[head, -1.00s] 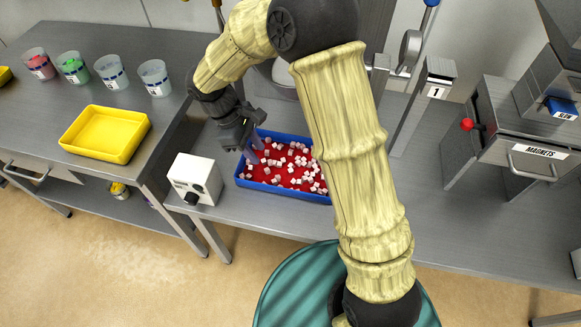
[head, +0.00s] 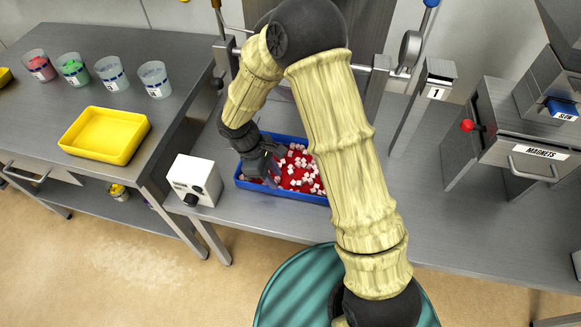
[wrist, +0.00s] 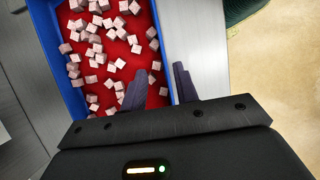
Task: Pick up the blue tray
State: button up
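The blue tray (head: 300,198) stands on the grey bench, with a red inner floor and many small pale pink cubes (head: 302,172) in it. My gripper (head: 272,182) is over its near left part, hiding some of the wall and cubes. In the wrist view the tray (wrist: 56,55) fills the upper left. There my gripper (wrist: 159,78) is open and empty, one finger over the tray's inside and the other just outside its right wall. The wall runs between the fingers. I cannot tell whether either finger touches it.
A white control box (head: 194,181) with a dark knob stands close to the tray's left. A yellow tray (head: 105,135) and several labelled cups (head: 112,73) are on the left table. The magnets unit (head: 528,160) is at right. The bench right of the tray is mostly clear.

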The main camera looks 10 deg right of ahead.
aim_at(283, 190)
jog(key=shift+s+d+f, duration=0.1)
jog(key=shift+d+f, duration=0.15)
jog(key=shift+f, duration=0.45)
jog(key=shift+s+x, duration=0.15)
jog(key=shift+x, duration=1.2)
jog(key=shift+s+x, duration=0.2)
jog(key=shift+x, duration=1.1)
jog(key=shift+r, duration=0.1)
grip_shut()
